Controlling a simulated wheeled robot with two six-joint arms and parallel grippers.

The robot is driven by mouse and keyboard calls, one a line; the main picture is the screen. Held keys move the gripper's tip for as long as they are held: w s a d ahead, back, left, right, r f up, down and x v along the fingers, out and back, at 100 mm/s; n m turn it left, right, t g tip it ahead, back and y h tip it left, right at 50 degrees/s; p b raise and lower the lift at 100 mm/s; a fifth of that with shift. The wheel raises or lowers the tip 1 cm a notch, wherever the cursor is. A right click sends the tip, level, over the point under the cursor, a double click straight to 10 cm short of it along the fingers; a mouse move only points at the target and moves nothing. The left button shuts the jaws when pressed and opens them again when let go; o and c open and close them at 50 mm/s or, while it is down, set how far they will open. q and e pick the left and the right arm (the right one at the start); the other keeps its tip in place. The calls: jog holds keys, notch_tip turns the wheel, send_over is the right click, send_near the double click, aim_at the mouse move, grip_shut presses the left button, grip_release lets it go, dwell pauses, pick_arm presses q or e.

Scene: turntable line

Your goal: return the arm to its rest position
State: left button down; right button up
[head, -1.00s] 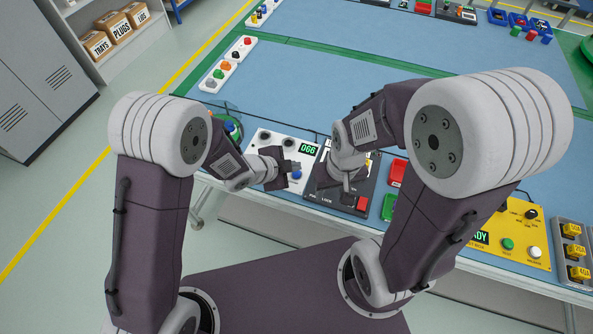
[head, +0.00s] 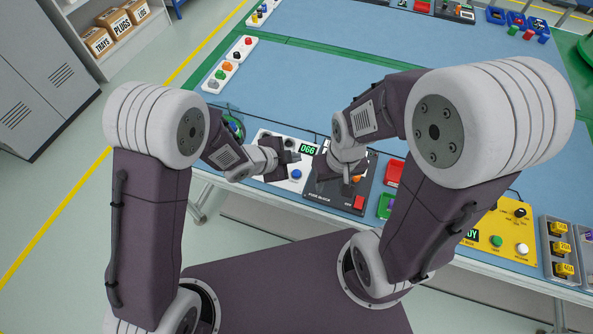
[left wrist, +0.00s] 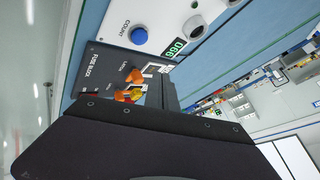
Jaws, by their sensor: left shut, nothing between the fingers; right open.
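My left gripper (head: 294,156) is shut and empty, above the white counter panel (head: 267,138). The panel carries a blue button (head: 297,174) and a display (head: 309,149) that seems to read 066. The gripper is apart from the button, which is uncovered. In the left wrist view the blue button (left wrist: 139,36), the word COUNT and the display (left wrist: 174,48) show beyond the dark gripper. My right gripper (head: 346,180) is open above the black fuse block (head: 330,190) and hides part of it.
The fuse block holds orange fuses (left wrist: 133,92). Right of it are a red box (head: 395,172), a green one (head: 385,206) and a yellow panel (head: 505,232). A white strip of coloured knobs (head: 229,66) lies at the back left. The blue tabletop's middle (head: 330,75) is clear.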

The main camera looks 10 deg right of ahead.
dwell(0.4)
pick_arm(q)
jog(key=shift+w+a, duration=0.15)
jog(key=shift+a, duration=0.05)
jog(key=w+a+r+n+t+y, duration=0.1)
jog(key=w+a+r+n+y, duration=0.1)
jog(key=a+r+n, duration=0.3)
jog(key=w+a+r+t+y, duration=0.1)
jog(key=w+a+r+t, duration=0.15)
jog(key=a, duration=0.55)
jog(key=w+a+r+n+t+y, duration=0.1)
jog(key=w+a+r+n+y, duration=0.15)
jog(key=a, duration=0.35)
jog(key=s+a+f+n+g+y, duration=0.2)
jog(key=s+a+n+g, duration=0.2)
jog(key=s+a+n, duration=0.55)
jog(key=s+f+n+g, duration=0.3)
jog(key=s+n+g, duration=0.1)
jog(key=s, duration=0.6)
jog(key=shift+s+p, duration=0.25)
jog(key=shift+p, duration=0.1)
